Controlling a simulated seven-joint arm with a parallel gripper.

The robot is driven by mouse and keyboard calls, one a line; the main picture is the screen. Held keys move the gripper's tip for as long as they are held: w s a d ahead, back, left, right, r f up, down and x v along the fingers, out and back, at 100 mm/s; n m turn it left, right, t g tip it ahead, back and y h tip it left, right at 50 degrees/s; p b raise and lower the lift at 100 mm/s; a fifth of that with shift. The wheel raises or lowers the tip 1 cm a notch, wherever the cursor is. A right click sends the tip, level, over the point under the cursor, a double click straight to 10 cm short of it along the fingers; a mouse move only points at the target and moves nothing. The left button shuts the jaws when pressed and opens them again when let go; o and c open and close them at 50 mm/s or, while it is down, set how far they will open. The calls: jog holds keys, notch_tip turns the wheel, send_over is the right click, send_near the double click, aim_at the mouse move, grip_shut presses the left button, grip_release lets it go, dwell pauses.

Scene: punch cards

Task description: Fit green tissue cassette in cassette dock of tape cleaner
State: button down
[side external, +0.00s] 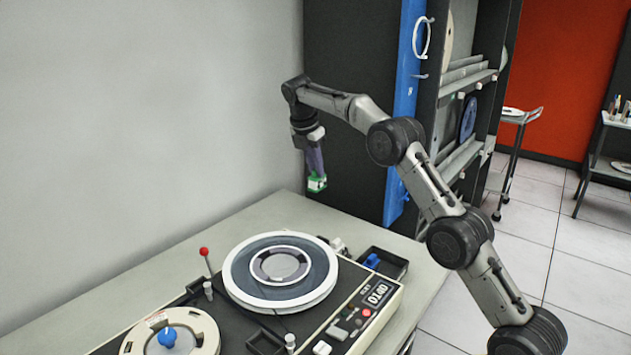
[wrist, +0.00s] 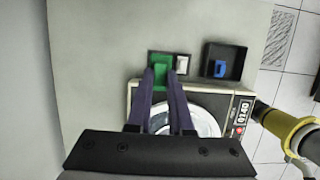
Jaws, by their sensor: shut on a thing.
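My gripper (side external: 316,176) hangs high above the back of the bench in the side view, pointing down. It is shut on the green tissue cassette (side external: 317,184), which is held between the fingertips clear of any surface. In the wrist view the green cassette (wrist: 161,67) shows between the purple-grey fingers (wrist: 162,76). The tape cleaner (side external: 352,345) lies below and nearer the camera. A dark holder with a white part (wrist: 182,64) shows behind and beside the cassette; the cassette hides part of it. I cannot tell for sure whether it is the cassette dock.
A dark tray (side external: 396,268) holds a blue piece (side external: 371,260) right of the white part. A large reel (side external: 238,288), a smaller reel with a blue hub (side external: 168,337) and a red-knobbed lever (side external: 204,251) stand up from the deck. The bench's back left is bare.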

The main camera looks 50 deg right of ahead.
jog(key=s+a+r+n+t+y, duration=0.1)
jog(key=s+a+n, duration=0.35)
jog(key=a, duration=0.65)
jog(key=s+a+n+t+y, duration=0.1)
jog(key=s+a+n, duration=0.35)
jog(key=a, duration=0.65)
jog(key=s+a+r+n+t, duration=0.1)
jog(key=s+a+n, duration=0.3)
jog(key=a, duration=0.7)
jog(key=s+a+f+n+y, duration=0.1)
jog(key=s+a+f+n, duration=0.1)
jog(key=s+a+n, duration=0.3)
notch_tip(320, 180, down, 10)
jog(key=shift+s+d, duration=0.25)
jog(key=shift+s, duration=0.15)
jog(key=shift+f, duration=1.55)
jog(key=c, duration=0.7)
grip_release()
jog(key=shift+c, duration=0.2)
